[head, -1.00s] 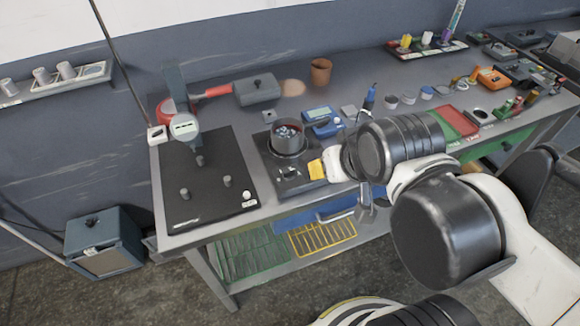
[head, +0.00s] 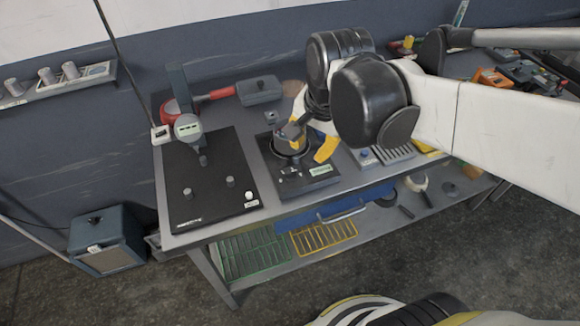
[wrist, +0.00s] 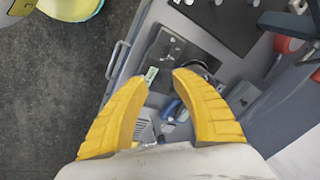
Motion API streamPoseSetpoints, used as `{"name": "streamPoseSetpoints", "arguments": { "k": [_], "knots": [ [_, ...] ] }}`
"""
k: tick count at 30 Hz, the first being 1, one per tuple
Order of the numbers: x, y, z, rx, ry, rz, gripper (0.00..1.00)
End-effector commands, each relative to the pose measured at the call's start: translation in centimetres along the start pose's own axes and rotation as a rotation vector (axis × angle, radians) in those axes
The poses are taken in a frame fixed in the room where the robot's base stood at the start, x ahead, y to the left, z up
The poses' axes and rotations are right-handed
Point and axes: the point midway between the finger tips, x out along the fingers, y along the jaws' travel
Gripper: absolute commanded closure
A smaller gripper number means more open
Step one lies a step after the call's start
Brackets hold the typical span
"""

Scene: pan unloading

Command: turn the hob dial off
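The hob (head: 312,182) is a small dark unit near the table's front edge, with a green-lit label on its front right. In the wrist view the hob (wrist: 176,46) lies beyond the fingertips. The dial cannot be clearly made out; small dark shapes show on the hob's front part. A round pot (head: 290,150) stands on the hob, partly covered by my gripper. My gripper (head: 308,142), with yellow fingers, is above the pot and the hob's back part.
A blue drawer with a handle (head: 343,211) sits below the table's front edge.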

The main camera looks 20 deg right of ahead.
Motion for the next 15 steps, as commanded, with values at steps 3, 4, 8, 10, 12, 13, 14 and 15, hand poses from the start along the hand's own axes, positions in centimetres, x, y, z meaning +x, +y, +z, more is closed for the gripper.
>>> {"name": "streamPoseSetpoints", "arguments": {
  "k": [3, 4, 8, 10, 12, 13, 14, 15],
  "knots": [
    [1.8, -2.5, -1.0, 0.266, -0.067, 0.094, 0.68],
    [2.3, -2.9, -1.1, 0.328, -0.078, 0.118, 0.68],
    [4.2, -4.2, -1.5, 0.54, -0.104, 0.208, 0.68],
    [4.9, -4.6, -1.5, 0.612, -0.108, 0.241, 0.68],
    [5.4, -4.8, -1.5, 0.657, -0.109, 0.261, 0.68],
    [5.6, -4.9, -1.5, 0.668, -0.109, 0.266, 0.68],
    [5.8, -4.9, -1.4, 0.677, -0.109, 0.27, 0.68],
    [6.1, -4.8, -1.4, 0.683, -0.109, 0.273, 0.68]
  ]
}}
